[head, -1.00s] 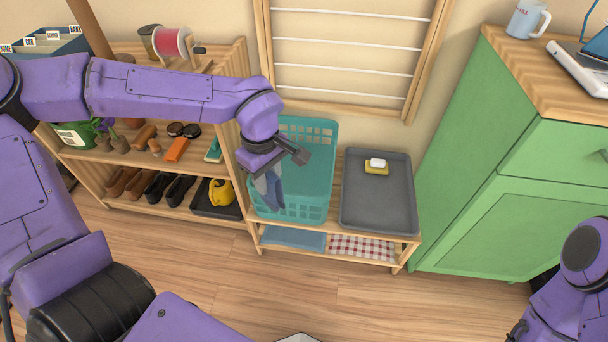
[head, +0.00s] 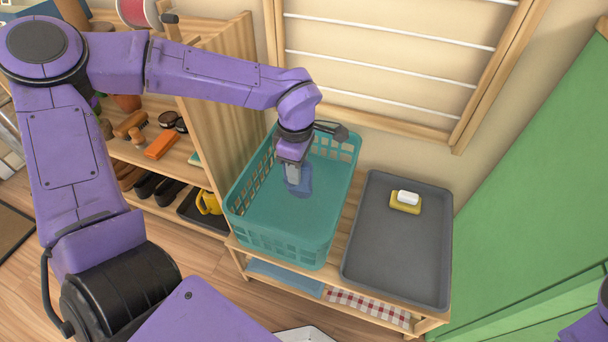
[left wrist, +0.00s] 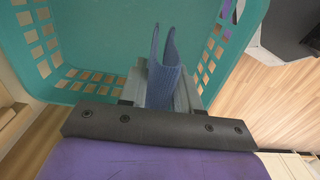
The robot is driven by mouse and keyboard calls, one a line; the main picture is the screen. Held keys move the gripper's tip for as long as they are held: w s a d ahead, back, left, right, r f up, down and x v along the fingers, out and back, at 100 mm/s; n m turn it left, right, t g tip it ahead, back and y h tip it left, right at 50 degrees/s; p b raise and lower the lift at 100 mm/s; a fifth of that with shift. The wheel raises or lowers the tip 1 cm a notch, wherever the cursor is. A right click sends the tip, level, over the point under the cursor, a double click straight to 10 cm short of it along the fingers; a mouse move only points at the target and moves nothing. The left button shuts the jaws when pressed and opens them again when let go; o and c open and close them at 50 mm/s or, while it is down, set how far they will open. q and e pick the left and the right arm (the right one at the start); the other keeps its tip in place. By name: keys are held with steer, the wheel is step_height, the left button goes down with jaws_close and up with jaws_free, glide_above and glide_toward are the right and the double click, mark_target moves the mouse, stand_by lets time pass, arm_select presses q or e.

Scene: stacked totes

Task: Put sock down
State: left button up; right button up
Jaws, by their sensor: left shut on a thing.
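A blue sock (head: 303,186) is held by my left gripper (head: 293,178), which is shut on it. The gripper points down inside the teal laundry basket (head: 262,236), toward its back right part. The basket stands on a low wooden bench, and its floor looks otherwise bare. In the left wrist view the sock (left wrist: 165,78) stands up from between the fingers (left wrist: 163,88), with the basket (left wrist: 100,35) wall around it. I cannot tell whether the sock touches the basket floor. My right gripper is not in view; only a bit of that arm shows at the lower right edge.
A grey tray (head: 395,260) with a soap on a yellow sponge (head: 404,203) sits right of the basket. A wooden shelf (head: 205,110) with brushes and shoes is on the left. A drying rack (head: 375,70) hangs behind. A green cabinet (head: 540,190) stands at the right.

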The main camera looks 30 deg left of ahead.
arm_select(q)
steer(key=w+a+f+b, duration=0.4)
steer(key=w+f, duration=0.4)
steer(key=f, duration=0.3)
steer(key=shift+w+a+b, duration=0.2)
steer(key=shift+w+b, duration=0.2)
steer(key=shift+b, duration=0.15)
steer(key=shift+f, duration=0.1)
steer(key=shift+f, duration=0.1)
steer(key=o, duration=1)
